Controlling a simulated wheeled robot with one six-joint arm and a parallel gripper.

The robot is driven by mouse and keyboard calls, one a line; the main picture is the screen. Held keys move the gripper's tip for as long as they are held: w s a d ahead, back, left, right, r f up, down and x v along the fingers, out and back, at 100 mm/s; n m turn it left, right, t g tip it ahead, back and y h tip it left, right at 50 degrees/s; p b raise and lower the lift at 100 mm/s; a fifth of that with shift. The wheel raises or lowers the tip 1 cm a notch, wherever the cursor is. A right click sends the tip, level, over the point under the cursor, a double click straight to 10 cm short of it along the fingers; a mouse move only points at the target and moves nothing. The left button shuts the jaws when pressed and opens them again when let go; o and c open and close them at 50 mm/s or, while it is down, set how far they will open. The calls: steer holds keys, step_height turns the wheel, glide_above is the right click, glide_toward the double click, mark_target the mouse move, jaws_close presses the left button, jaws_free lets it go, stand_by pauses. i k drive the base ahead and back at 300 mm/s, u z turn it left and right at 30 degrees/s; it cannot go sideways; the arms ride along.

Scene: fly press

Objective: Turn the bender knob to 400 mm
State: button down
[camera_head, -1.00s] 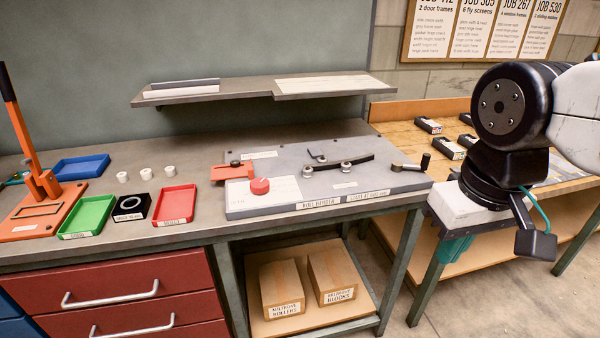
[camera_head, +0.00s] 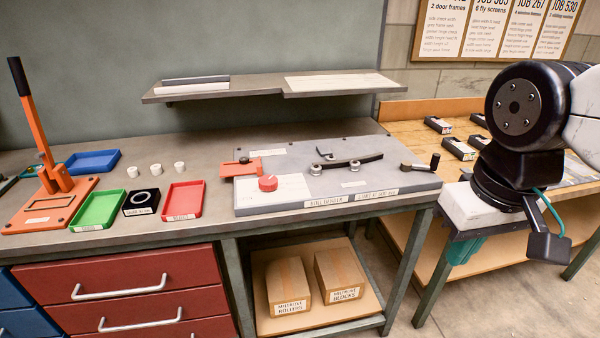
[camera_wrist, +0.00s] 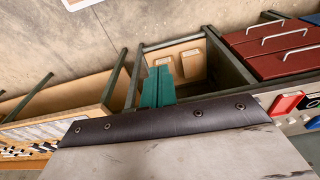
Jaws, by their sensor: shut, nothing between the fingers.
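The roll bender (camera_head: 335,185) is a grey plate on the bench, with a curved dark strip held at rollers. Its red round knob (camera_head: 268,183) sits on a white dial card (camera_head: 290,187) at the plate's left front. The scale marks are too small to read. My gripper (camera_wrist: 158,88) shows two teal fingers, closed together with nothing between them. In the head view its teal part (camera_head: 462,250) hangs at the right, beyond the bench end and well away from the knob. In the wrist view it points toward the floor and the lower shelf.
Red (camera_head: 183,201), green (camera_head: 97,211) and blue (camera_head: 93,162) trays stand left of the bender, beside an orange lever press (camera_head: 50,205). A shelf (camera_head: 215,94) overhangs the bench's back. A wooden bench (camera_head: 405,134) stands at the right. Boxes (camera_head: 338,278) sit below.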

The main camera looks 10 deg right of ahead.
mark_target(268, 182)
steer(key=z, duration=0.55)
steer(key=i, duration=0.55)
steer(key=u, duration=1.25)
